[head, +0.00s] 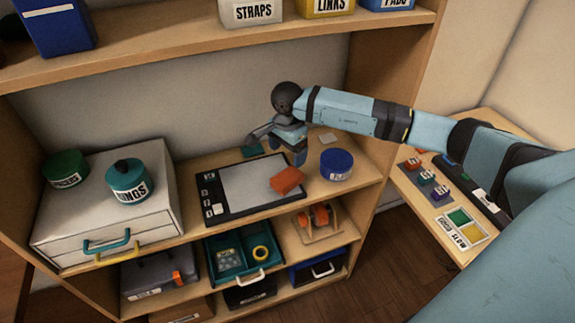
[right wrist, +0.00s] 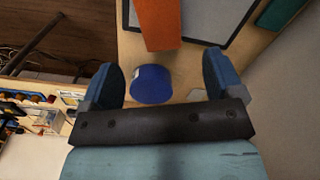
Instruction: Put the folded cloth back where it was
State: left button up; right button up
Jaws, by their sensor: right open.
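I cannot tell for sure which thing is the folded cloth. A small pale flat square (head: 328,138) lies at the back of the middle shelf; it also shows in the right wrist view (right wrist: 197,95). A flat teal piece (head: 251,151) lies behind the grey mat, partly hidden by my gripper; its edge shows in the right wrist view (right wrist: 278,12). My right gripper (head: 279,144) is open and empty above the back of the shelf. In the right wrist view its fingers (right wrist: 160,66) stand wide apart. My left gripper is not in view.
The dark-framed grey mat (head: 236,188) carries an orange block (head: 287,180). A round blue container (head: 336,164) stands right of the mat. A white drawer box (head: 105,205) with two round tins fills the left. The upper shelf board (head: 190,38) hangs above; a side table stands right.

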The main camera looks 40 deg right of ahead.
jog(key=s+a+m+t+y, duration=0.1)
jog(key=s+a+m+y, duration=0.4)
jog(key=a, duration=0.4)
jog(key=s+a+m+t+y, duration=0.25)
jog(key=a+m+y, duration=0.25)
jog(key=a+y, duration=0.3)
jog(key=s+a+m+y, duration=0.4)
jog(key=a+y, duration=0.1)
jog(key=a, duration=0.6)
jog(key=s+d+f+n+t+h, duration=0.2)
jog(key=s+f+n+h, duration=0.3)
jog(key=n, duration=0.6)
jog(key=s+d+f+n+t+h, duration=0.3)
jog(key=s+d+f+n+h, duration=0.2)
jog(key=n, duration=0.6)
jog(key=s+d+f+n+t+h, duration=0.2)
jog(key=s+d+f+n+h, duration=0.1)
jog(key=f+n, duration=0.5)
jog(key=s+n+h, duration=0.1)
jog(key=s+n, duration=0.1)
jog(key=n, duration=0.1)
jog(key=shift+s+d+f+h, duration=0.15)
jog(key=shift+d+f+h, duration=0.2)
jog(key=shift+d+h, duration=0.05)
